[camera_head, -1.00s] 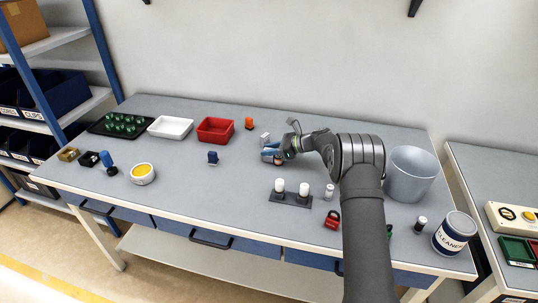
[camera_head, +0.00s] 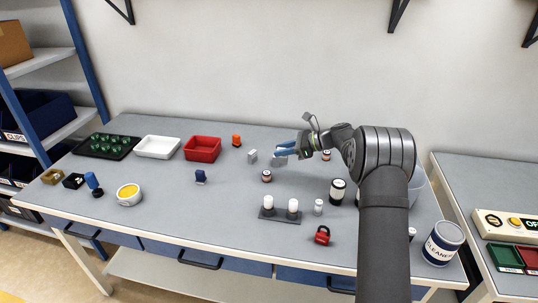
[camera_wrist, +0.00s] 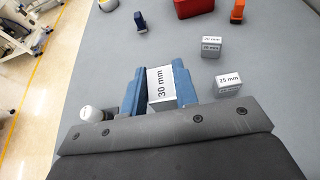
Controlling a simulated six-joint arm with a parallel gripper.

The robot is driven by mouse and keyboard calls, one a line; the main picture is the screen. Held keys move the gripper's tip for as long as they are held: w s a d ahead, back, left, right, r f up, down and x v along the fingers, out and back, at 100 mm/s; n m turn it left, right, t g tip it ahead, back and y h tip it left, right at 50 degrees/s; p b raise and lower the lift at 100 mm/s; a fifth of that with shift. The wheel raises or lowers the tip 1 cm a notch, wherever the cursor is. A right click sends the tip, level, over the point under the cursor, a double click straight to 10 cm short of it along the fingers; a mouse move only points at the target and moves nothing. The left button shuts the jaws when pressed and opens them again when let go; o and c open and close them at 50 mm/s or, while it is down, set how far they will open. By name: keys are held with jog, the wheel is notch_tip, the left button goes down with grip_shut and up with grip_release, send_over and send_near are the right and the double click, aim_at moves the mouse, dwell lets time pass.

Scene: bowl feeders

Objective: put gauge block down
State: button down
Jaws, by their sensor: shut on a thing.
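My gripper (camera_head: 286,150) has blue fingers and is shut on a gauge block marked "30 mm" (camera_wrist: 161,86), which sits between the fingertips (camera_wrist: 158,88) in the wrist view. The gripper is over the back middle of the grey table. I cannot tell whether the held block touches the table. A small gauge block marked "25 mm" (camera_wrist: 229,82) stands just right of the fingers in the wrist view. Beyond it are light grey blocks (camera_wrist: 211,47), apparently stacked, with small labels; they also show left of my gripper in the head view (camera_head: 252,155).
A black-and-white jar (camera_head: 338,191), a holder with white-topped pieces (camera_head: 280,215) and a red padlock (camera_head: 322,236) are nearer. A red tray (camera_head: 203,148) and an orange stamp (camera_head: 236,141) are left.

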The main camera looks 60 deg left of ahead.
jog(key=w+d+r+m+t+y, duration=0.15)
jog(key=w+d+m+t, duration=0.3)
jog(key=w, duration=0.45)
jog(key=w+d+m+t+y, duration=0.2)
jog(key=w+d+m+t, duration=0.25)
jog(key=w, duration=0.35)
jog(key=shift+t, duration=0.3)
jog(key=s+a+f, duration=0.1)
jog(key=a+f, duration=0.1)
jog(key=a, duration=0.1)
jog(key=s+a+f, duration=0.1)
jog(key=a+f, duration=0.1)
jog(key=a, duration=0.1)
jog(key=s+a+f, duration=0.2)
jog(key=a+f, duration=0.1)
jog(key=a, duration=0.1)
jog(key=shift+a, duration=0.1)
jog(key=shift+f, duration=2.1)
jog(key=c, duration=1.6)
grip_release()
jog(key=shift+f, duration=0.2)
jog(key=o, duration=0.5)
jog(key=shift+r, duration=0.15)
